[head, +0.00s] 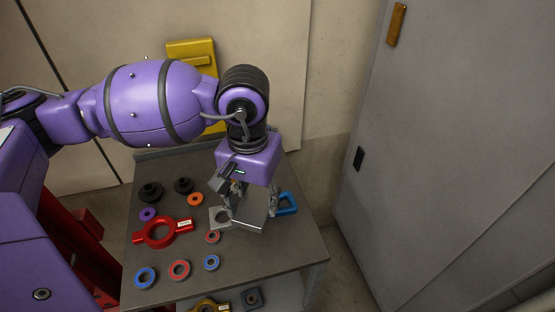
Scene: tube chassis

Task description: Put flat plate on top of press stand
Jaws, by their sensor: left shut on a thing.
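My left gripper (246,208) points down over the right part of the table and is shut on a grey metal flat plate (250,217). The plate is tilted, and the fingers hide part of it. Just left of it is a light grey piece with a round opening (219,218), partly covered by the gripper; I cannot tell for sure whether it is the press stand. I cannot tell whether the plate touches it. My right gripper is not in view.
The dark grey table (245,270) carries a red ring with handles (160,233), several blue, red, orange, purple and black rings, and a blue part (287,204) right of the gripper. The table's front right is clear. A grey cabinet (450,150) stands at the right.

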